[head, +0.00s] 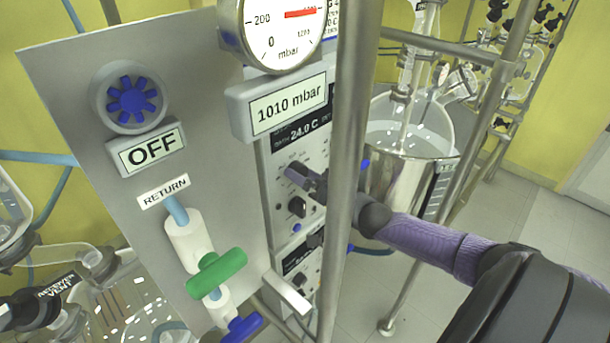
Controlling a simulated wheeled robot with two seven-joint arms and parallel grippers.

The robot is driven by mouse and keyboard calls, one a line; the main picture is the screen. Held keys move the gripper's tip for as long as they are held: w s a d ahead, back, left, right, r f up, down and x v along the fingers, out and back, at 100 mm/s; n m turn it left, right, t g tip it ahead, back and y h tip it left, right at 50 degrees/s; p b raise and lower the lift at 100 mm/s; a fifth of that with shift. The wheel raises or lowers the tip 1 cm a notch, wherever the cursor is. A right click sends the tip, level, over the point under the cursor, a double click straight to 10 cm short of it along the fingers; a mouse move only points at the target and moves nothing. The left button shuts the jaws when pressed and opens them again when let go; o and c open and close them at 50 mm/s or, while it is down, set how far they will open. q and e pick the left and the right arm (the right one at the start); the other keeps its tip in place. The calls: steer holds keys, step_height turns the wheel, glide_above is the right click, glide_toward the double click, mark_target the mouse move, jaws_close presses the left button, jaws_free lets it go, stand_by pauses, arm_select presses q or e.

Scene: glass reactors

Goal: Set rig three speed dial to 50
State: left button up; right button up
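A control unit with a display reading 24.0 C (304,131) stands behind the grey panel. Its face carries a black dial (298,207) with small marks around it. My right arm comes in from the right, passes behind a steel post, and its gripper (300,176) is at the unit's face, just above this dial. The gripper covers that part of the face, so a knob under it is hidden. Its fingers are small and dark, and I cannot tell whether they are open, shut or touching a knob. The speed label and scale numbers are unreadable. My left gripper is not in view.
The steel post (349,150) crosses in front of my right arm. The grey panel (80,80) has a blue knob (131,99), an OFF display (151,150) and a green valve handle (217,272). A steel bath vessel (390,180) stands behind my arm.

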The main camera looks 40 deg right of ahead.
steer(key=s+d+p, duration=0.1)
steer(key=s, duration=0.8)
steer(key=shift+s+f, duration=0.15)
steer(key=shift+s, duration=0.25)
steer(key=shift+d, duration=0.1)
steer(key=s+f+n+g+h+b, duration=0.1)
steer(key=s+f+g+b, duration=0.3)
steer(key=f, duration=0.8)
steer(key=s+f+g+h+b, duration=0.15)
steer(key=f+b, duration=0.35)
steer(key=f, duration=0.6)
steer(key=s+f+n+g+h+b, duration=0.15)
steer(key=s+f+b, duration=0.3)
steer(key=f, duration=0.75)
steer(key=s+a+f+n+g+b, duration=0.2)
steer(key=s+a+f+g+b, duration=0.1)
steer(key=f, duration=0.7)
steer(key=s+a+f+n+g+y+b, duration=0.1)
steer(key=s+a+f+g+b, duration=0.3)
steer(key=s+a+f+b, duration=0.2)
steer(key=s+a+f+n+g+b, duration=0.2)
steer(key=s+a+f+b, duration=0.3)
steer(key=f, duration=0.9)
steer(key=s+a+g, duration=0.1)
steer(key=s+a, duration=0.2)
steer(key=s, duration=0.2)
steer(key=shift+a+f+n+g+y, duration=0.2)
steer(key=shift+f+n+g+y, duration=0.05)
steer(key=shift+n+g+y, duration=0.1)
